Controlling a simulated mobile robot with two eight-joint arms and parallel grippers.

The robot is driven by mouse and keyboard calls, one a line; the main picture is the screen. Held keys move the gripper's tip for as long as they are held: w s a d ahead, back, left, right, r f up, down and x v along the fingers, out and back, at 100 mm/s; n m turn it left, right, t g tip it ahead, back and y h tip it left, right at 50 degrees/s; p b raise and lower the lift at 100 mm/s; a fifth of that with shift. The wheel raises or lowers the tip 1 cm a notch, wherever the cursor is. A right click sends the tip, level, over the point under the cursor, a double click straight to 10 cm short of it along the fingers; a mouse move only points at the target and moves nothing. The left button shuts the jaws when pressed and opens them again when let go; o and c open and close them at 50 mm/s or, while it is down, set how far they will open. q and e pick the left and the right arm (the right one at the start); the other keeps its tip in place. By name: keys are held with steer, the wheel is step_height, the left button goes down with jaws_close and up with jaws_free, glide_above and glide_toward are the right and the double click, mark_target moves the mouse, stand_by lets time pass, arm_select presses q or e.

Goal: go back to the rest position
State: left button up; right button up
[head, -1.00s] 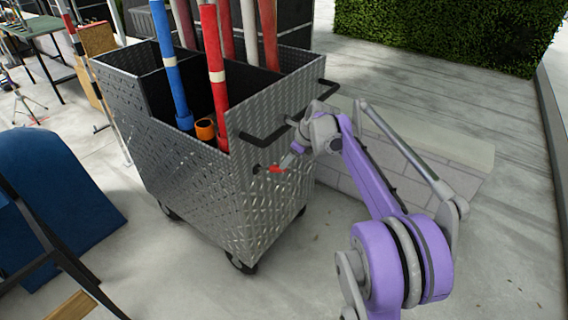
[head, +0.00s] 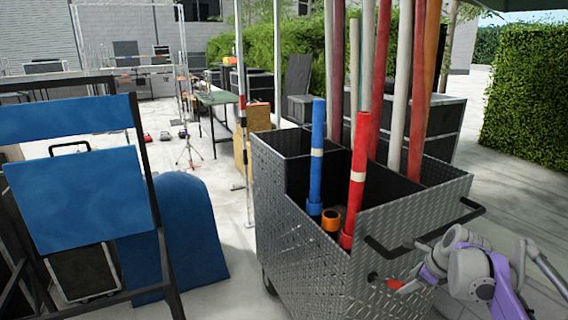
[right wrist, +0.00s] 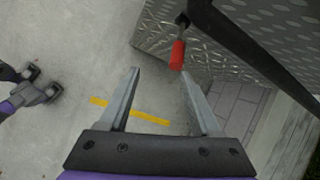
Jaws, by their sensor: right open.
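My right gripper (head: 410,282) is at the lower right of the head view, close to the side of the metal cart (head: 318,262). In the right wrist view my right gripper (right wrist: 162,88) has its two fingers spread with nothing between them. A small red grip (right wrist: 178,54) on the cart's side lies just beyond the fingertips, apart from them; it also shows in the head view (head: 393,283). My left gripper does not show in either view.
The cart holds a blue tube (head: 317,155), a red tube (head: 357,185), an orange roll (head: 331,219) and several tall poles. Black handles (head: 392,250) stick out near my right arm. Blue panels (head: 80,198) stand at left. A hedge (head: 525,105) stands at right.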

steer(key=s+a+r+n+p, duration=0.1)
steer(key=s+a+n, duration=0.5)
steer(key=a, duration=0.2)
steer(key=s+a+f+n+p, duration=0.2)
steer(key=s+a+n, duration=0.3)
steer(key=s+n, duration=0.5)
steer(key=s+a+f+n+h+p, duration=0.1)
steer(key=s+a+f+n, duration=0.3)
steer(key=s+n, duration=0.7)
steer(key=shift+s+a+f+p, duration=0.4)
steer(key=shift+s+a+p, duration=0.3)
steer(key=shift+s+a, duration=0.4)
